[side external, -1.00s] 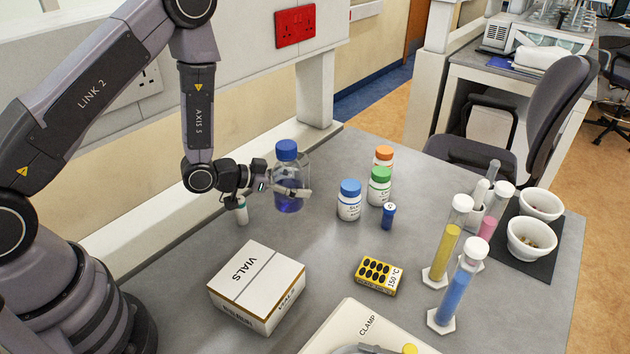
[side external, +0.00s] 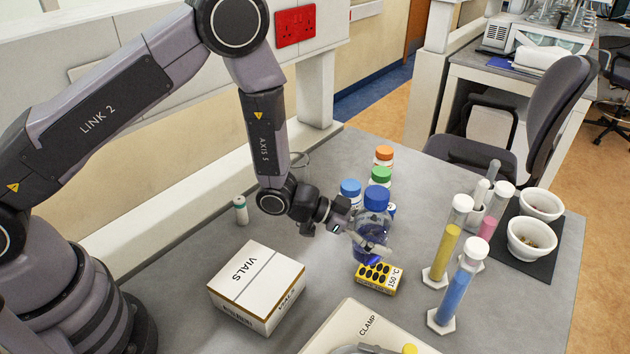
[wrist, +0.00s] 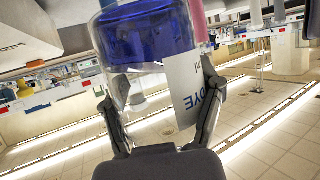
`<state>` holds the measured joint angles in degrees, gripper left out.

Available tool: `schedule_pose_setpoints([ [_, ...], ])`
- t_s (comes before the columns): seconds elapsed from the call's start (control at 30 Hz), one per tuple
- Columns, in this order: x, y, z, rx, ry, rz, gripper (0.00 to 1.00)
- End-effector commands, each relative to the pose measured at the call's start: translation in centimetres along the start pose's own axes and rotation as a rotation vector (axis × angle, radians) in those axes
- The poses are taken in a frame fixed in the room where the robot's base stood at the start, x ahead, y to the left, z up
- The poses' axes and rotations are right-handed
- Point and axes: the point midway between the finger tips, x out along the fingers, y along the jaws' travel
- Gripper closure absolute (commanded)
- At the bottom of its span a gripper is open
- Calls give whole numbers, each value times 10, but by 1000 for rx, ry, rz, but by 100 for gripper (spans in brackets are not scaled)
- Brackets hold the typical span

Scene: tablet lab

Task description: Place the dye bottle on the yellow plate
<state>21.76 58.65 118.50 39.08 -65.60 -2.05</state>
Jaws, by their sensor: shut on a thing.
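The dye bottle (side external: 376,203) is clear with a blue cap and blue liquid. It is upright in my gripper (side external: 369,247), whose fingers are shut around its body. In the wrist view the bottle (wrist: 150,38) shows between both fingers, its white label reading DYE. The yellow plate (side external: 372,287) lies on the bench, with black oval spots and a "150 °C" tag. In the side view the bottle's base shows right at the plate's back edge and overlaps it. I cannot tell how high the base is above the plate.
A white VIALS box (side external: 256,286) stands left of the plate and a CLAMP device (side external: 350,330) in front. Tubes with yellow (side external: 445,255) and blue (side external: 456,295) liquid stand to the right. A small vial (side external: 240,210) stands at left.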

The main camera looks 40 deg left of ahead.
Motion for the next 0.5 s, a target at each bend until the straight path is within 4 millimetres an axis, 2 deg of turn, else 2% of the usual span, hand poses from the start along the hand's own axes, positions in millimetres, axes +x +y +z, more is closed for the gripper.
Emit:
schedule_pose_setpoints([
  [0.03, 11, -3, 7, 0, 2, 1, 73],
  [0.13, 27, -9, 17, 0, 1, 0, 73],
  [0.37, 44, -15, 26, 0, 3, -1, 73],
  [0.5, 53, -16, 46, -1, 0, -1, 73],
])
